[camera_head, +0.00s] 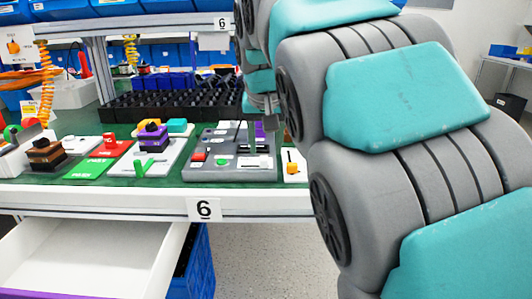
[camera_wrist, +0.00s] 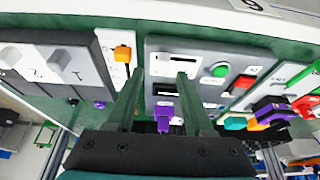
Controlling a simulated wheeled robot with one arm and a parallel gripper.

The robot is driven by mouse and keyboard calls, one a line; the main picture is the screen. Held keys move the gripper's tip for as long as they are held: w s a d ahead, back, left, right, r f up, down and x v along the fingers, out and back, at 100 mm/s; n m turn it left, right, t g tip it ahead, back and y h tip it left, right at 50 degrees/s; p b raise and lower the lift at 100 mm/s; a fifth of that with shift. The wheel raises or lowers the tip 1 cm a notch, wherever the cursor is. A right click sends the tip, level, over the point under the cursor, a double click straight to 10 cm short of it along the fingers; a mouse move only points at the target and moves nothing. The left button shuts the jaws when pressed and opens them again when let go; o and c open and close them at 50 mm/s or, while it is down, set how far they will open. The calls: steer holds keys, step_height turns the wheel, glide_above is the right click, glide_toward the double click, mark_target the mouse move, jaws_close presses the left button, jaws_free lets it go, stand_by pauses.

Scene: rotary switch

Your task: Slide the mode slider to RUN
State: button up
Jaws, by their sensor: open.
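A white plate with a dark slot, which may be the mode slider (camera_head: 262,162), lies at the front right of a grey control panel (camera_head: 205,175). The same plate shows in the wrist view (camera_wrist: 172,60); its lettering is too small to read. My gripper (camera_wrist: 160,74) is open and empty, its two green fingers spread apart. One fingertip overlaps the plate in the wrist view; the other is near the panel's edge. I cannot tell whether either touches.
A white plate with an orange knob (camera_head: 291,168) stands right of the panel. The panel also has a red button (camera_head: 198,156) and a green button (camera_wrist: 220,71). Black bins (camera_head: 165,105) stand behind. An open white drawer (camera_head: 95,260) juts out below the table.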

steer(key=shift+v, duration=2.35)
steer(key=shift+d+f, duration=0.1)
steer(key=s+d+f+g, duration=0.2)
steer(key=s+d+f, duration=0.2)
steer(key=s+f, duration=0.5)
steer(key=s+d+f+g, duration=0.2)
steer(key=s+d+f, duration=0.2)
steer(key=s+f, duration=0.6)
steer(key=s+d+f+g, duration=0.2)
steer(key=s+d+f, duration=0.3)
steer(key=s+f, duration=0.5)
steer(key=s, duration=0.3)
steer(key=shift+f, duration=0.15)
steer(key=shift+s+a, duration=0.1)
steer(key=shift+s, duration=0.05)
